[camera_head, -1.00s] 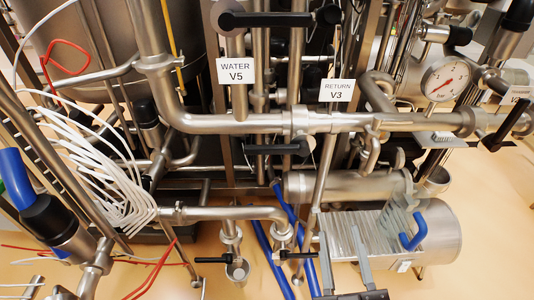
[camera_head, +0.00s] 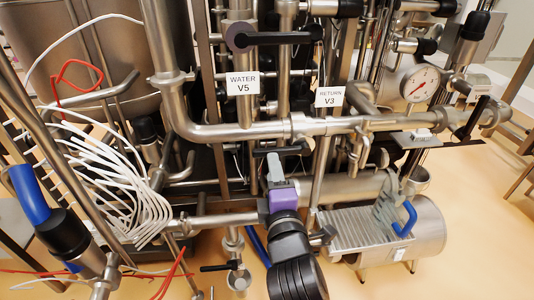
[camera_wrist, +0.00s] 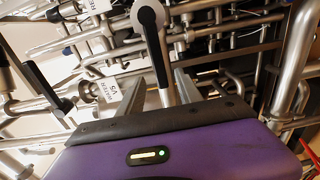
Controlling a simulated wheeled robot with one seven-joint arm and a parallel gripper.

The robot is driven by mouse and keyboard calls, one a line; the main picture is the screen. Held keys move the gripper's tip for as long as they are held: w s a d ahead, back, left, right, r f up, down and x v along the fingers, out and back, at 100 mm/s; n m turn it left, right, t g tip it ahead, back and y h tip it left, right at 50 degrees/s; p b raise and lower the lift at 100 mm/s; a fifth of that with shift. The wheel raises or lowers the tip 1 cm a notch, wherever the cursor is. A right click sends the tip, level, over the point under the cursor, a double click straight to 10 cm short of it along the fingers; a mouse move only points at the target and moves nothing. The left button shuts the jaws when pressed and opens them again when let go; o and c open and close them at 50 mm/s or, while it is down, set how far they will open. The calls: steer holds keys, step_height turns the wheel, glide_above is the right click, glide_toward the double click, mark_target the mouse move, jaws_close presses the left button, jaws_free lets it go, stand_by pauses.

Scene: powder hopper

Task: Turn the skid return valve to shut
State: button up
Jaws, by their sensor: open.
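The RETURN V3 tag (camera_head: 330,97) hangs on the pipework right of centre. Below and left of it, a black lever (camera_head: 290,151) lies roughly level in the head view; I cannot tell for sure that it belongs to that tag. My gripper (camera_head: 273,170), with a purple body, is at this lever. In the wrist view a black lever (camera_wrist: 153,45) with a round pale-centred hub runs down between the two grey fingers of my gripper (camera_wrist: 161,85). The fingers stand apart on either side of it. Contact cannot be made out.
The WATER V5 tag (camera_head: 243,83) and its long black lever (camera_head: 278,38) are above left. A horizontal steel pipe (camera_head: 240,132) crosses above my gripper. A pressure gauge (camera_head: 420,83) is at right, white hoses (camera_head: 120,190) at left. Open floor lies at lower right.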

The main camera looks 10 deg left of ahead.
mark_target(282, 151)
steer(key=x, duration=0.7)
steer(key=shift+w+a, duration=0.1)
steer(key=shift+w, duration=0.05)
jaws_close()
steer(key=shift+f, duration=0.1)
stand_by(1.1)
